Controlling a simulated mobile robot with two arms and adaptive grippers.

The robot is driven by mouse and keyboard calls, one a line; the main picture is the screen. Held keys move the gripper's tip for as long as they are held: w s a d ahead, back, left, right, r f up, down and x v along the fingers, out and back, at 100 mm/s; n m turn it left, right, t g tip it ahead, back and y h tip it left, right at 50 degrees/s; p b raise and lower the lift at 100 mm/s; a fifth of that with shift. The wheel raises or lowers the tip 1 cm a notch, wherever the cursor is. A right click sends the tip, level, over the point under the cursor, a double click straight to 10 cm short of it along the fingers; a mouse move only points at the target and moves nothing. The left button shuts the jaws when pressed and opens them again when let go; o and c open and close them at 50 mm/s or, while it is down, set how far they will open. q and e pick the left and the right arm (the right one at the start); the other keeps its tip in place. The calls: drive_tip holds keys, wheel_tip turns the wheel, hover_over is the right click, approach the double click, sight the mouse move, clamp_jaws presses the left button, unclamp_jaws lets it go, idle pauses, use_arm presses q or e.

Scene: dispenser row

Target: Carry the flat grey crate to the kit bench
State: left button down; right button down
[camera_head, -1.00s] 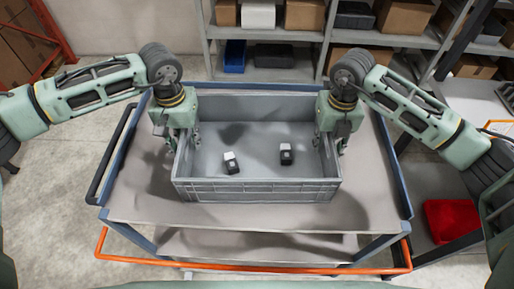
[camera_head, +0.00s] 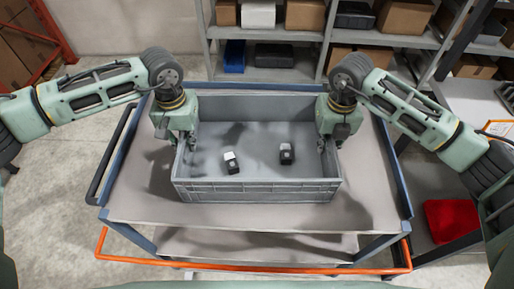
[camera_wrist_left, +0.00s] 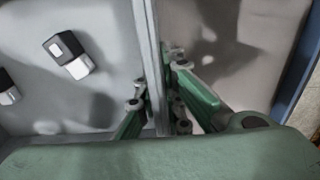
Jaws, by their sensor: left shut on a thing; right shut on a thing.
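The flat grey crate (camera_head: 258,190) sits on the top of a blue-framed cart in the head view. Two small black-and-white items lie in it, a left one (camera_head: 232,163) and a right one (camera_head: 287,154). My left gripper (camera_head: 181,145) is at the crate's left wall, and my right gripper (camera_head: 332,147) is at its right wall. In the left wrist view, my left gripper's fingers (camera_wrist_left: 157,95) stand on both sides of the crate wall (camera_wrist_left: 153,50), shut on it. My right gripper's fingertips are partly hidden, but it is shut on the right wall.
The cart top (camera_head: 135,205) has bare room around the crate. An orange bar (camera_head: 250,268) runs along the cart's near side. Grey shelving (camera_head: 300,33) with boxes and blue bins stands behind. A red bin (camera_head: 450,220) and a pale bench (camera_head: 470,100) are at the right.

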use_arm(q)
drive_tip(key=shift+w+r, duration=0.1)
drive_tip(key=shift+r, duration=0.1)
use_arm(e)
drive_tip(key=shift+w+r, duration=0.1)
drive_tip(key=shift+r, duration=0.05)
